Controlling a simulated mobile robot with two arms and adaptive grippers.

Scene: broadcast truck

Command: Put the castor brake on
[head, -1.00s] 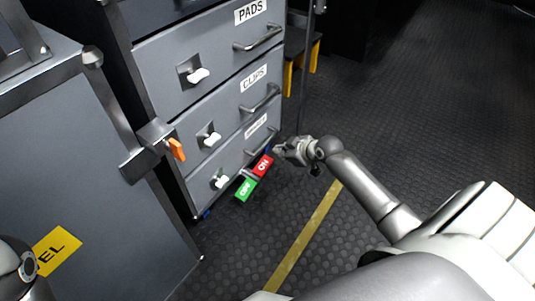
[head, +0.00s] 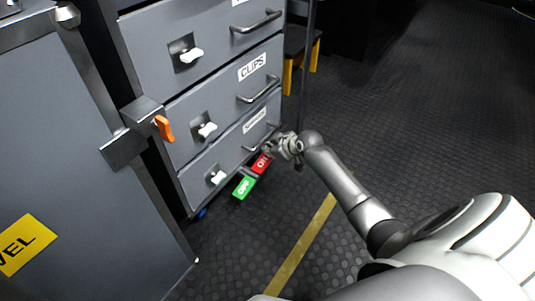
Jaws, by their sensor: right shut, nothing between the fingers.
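The castor brake pedal sticks out low at the foot of a grey drawer unit (head: 222,95). It has a red ON pad (head: 261,164) and a green OFF pad (head: 243,187) side by side. My right gripper (head: 272,147) is shut and empty, just above and beside the red pad at the unit's lower right corner. I cannot tell whether it touches the pad. The castor under the pedal is mostly hidden; a bit of blue (head: 202,213) shows at the unit's lower left. My left gripper is not in view.
A grey cabinet (head: 95,215) with an orange latch (head: 163,128) stands close on the left. Drawer handles (head: 258,90) and white catches stick out from the unit. A yellow line (head: 302,243) crosses the dark studded floor, which is free to the right.

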